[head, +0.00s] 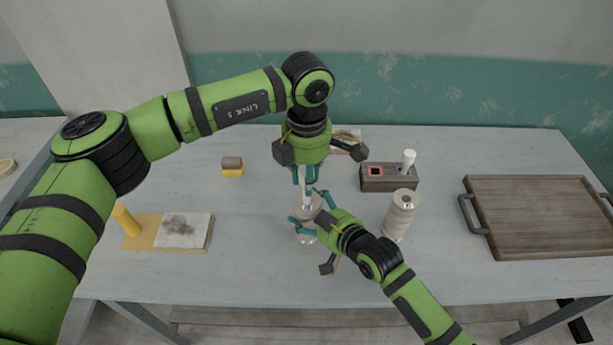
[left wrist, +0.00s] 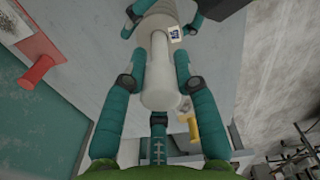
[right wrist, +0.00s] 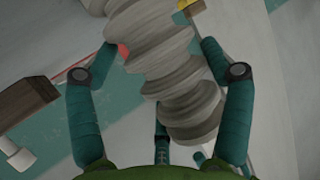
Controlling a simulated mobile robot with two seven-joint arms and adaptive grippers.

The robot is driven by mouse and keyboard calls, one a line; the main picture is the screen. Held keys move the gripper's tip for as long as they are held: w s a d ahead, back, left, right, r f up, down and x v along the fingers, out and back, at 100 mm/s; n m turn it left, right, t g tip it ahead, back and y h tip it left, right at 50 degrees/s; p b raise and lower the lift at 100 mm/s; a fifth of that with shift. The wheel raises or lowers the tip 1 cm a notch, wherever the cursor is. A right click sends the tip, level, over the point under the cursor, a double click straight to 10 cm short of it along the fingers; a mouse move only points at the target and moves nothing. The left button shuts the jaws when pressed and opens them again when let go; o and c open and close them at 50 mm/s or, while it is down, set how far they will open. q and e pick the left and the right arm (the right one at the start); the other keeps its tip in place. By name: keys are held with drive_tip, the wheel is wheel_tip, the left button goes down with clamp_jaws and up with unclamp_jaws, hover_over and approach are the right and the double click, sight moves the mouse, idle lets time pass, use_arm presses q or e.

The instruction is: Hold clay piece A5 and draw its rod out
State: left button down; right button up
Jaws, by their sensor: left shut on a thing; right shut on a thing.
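A pale grey ribbed clay piece (head: 309,214) stands upright at the middle of the table. My right gripper (head: 311,207) is shut around its side, and the right wrist view shows the ribbed clay (right wrist: 165,65) between the fingers. A pale rod (head: 306,193) stands up out of its top. My left gripper (head: 305,178) points down from above and is shut on this rod, which also shows between its fingers in the left wrist view (left wrist: 158,85). A small label (left wrist: 175,33) faces the left wrist camera, too small to read. The rod's lower end is hidden.
A second ribbed piece (head: 400,216) stands close on the right. Behind it is a dark wooden block (head: 384,185) holding an upright white peg (head: 408,161). A wooden tray (head: 540,213) lies far right. A yellow board (head: 143,238) and a sponge-like block (head: 232,167) lie left.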

use_arm(q)
drive_tip(key=shift+r, duration=0.3)
use_arm(e)
drive_tip(key=shift+s+f, duration=0.1)
use_arm(q)
drive_tip(key=shift+r, duration=2.4)
use_arm(e)
drive_tip(key=o, duration=1.6)
drive_tip(key=shift+d, duration=0.1)
